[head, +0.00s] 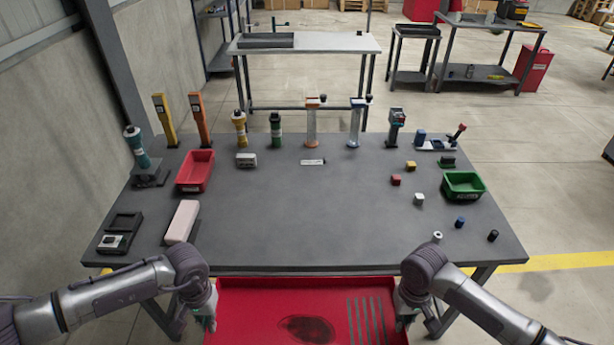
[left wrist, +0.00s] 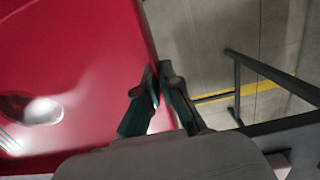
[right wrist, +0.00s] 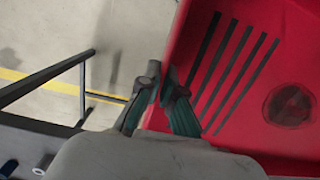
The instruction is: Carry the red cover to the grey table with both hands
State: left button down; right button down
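The red cover (head: 265,300), a wide panel with dark slots and a dark round patch, is level at the bottom of the head view, in front of the dark grey table (head: 300,225). My left gripper (head: 209,315) is at its left edge; in the left wrist view the fingertips (left wrist: 158,72) are closed about the cover's rim (left wrist: 110,60). My right gripper (head: 403,313) is at its right edge; in the right wrist view the fingertips (right wrist: 163,72) are closed about the other rim (right wrist: 200,50). The cover's near edge is out of view.
The dark grey table carries a red bin (head: 196,170), a green bin (head: 463,185), a pale pink block (head: 182,221), several tools along its far side and small cubes at right. A light-topped bench (head: 340,43) stands behind it. The table's middle is clear.

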aim_at(305, 207)
jog(key=i, duration=1.4)
